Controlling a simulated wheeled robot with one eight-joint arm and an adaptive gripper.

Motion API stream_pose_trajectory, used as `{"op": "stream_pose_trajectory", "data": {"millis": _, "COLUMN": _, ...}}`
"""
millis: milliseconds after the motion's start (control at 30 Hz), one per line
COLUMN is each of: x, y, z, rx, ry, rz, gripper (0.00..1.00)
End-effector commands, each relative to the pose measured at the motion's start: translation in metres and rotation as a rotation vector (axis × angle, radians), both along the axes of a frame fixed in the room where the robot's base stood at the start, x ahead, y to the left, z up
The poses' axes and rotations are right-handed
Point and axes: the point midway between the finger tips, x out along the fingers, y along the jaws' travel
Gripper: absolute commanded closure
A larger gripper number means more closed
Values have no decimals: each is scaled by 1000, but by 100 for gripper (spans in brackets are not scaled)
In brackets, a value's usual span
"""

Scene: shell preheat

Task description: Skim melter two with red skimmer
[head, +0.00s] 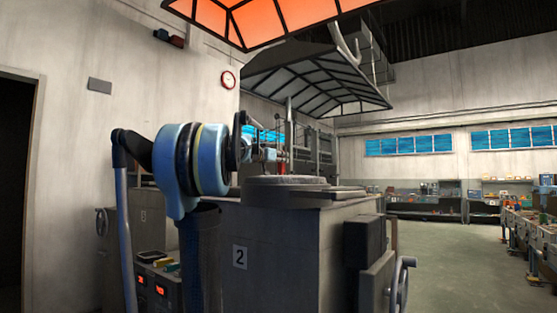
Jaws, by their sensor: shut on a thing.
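Melter two (290,235) is the large grey block in the middle, with a plate marked 2 on its front. Its round top (285,181) is seen nearly edge-on, so the inside is hidden. My gripper (270,154) is above the round top, small and partly hidden by my blue arm. It is shut on the red skimmer (281,168), of which a small red part shows over the melter top. The lower end of the skimmer is too small to tell, and I cannot tell whether it touches the metal.
A flat plate (338,192) lies on the melter top at right. A handwheel (401,287) sticks out at the melter's right side. A dark hood (310,80) hangs above. Benches with goods (535,235) stand at far right. The floor (450,260) between is clear.

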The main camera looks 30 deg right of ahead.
Motion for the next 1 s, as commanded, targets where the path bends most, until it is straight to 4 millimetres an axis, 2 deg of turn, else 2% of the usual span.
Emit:
{"op": "stream_pose_trajectory", "data": {"millis": 467, "x": -2, "y": 1, "z": 0, "rx": 0, "ry": 0, "rz": 0, "gripper": 100}}
{"op": "stream_pose_trajectory", "data": {"millis": 1000, "x": -24, "y": 19, "z": 1, "rx": 0, "ry": 0, "rz": -1, "gripper": 100}}
